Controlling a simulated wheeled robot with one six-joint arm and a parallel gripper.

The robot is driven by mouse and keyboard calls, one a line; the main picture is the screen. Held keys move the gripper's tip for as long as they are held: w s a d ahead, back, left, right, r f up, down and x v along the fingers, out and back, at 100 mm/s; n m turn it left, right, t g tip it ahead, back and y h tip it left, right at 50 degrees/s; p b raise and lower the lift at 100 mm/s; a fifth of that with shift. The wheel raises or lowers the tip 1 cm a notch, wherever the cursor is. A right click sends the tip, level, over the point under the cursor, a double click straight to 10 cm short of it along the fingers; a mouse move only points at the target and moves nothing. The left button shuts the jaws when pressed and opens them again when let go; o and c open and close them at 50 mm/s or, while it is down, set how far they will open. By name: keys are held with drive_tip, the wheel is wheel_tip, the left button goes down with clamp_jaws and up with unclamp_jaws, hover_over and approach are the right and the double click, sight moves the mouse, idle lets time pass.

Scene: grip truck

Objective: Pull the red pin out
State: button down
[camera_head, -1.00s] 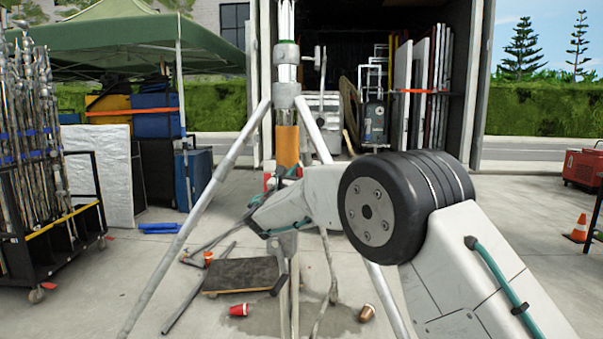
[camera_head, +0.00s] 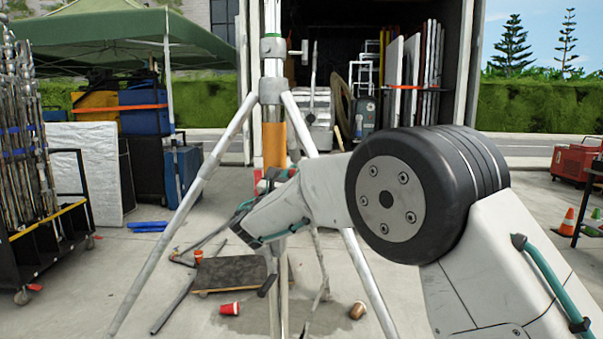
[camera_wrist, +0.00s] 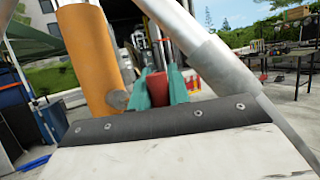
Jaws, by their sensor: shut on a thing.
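The red pin (camera_wrist: 157,86) shows in the wrist view as a short red cylinder between the teal fingers of my gripper (camera_wrist: 159,80). The fingers are shut on it. The pin is right of the orange section (camera_wrist: 88,60) of a stand's upright, with a grey round knob (camera_wrist: 118,98) between them. I cannot tell whether the pin is still seated in anything. In the head view the metal tripod stand (camera_head: 271,90) is upright in the middle, with its orange section (camera_head: 274,145). My wrist reaches its column from the right and hides most of the grip area.
The stand's legs spread over the concrete. A flat dolly (camera_head: 230,274), a red cup (camera_head: 230,308) and a brown cup (camera_head: 357,310) lie around its base. A pole cart (camera_head: 40,245) stands at left. The open truck (camera_head: 466,85) is behind.

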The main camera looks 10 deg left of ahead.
drive_tip(key=shift+s+d+f, duration=0.1)
drive_tip(key=c, duration=1.3)
unclamp_jaws()
drive_tip(key=shift+d, duration=0.1)
drive_tip(key=shift+s, duration=0.1)
drive_tip(key=v, duration=0.7)
drive_tip(key=shift+s, duration=0.3)
drive_tip(key=shift+a, duration=0.25)
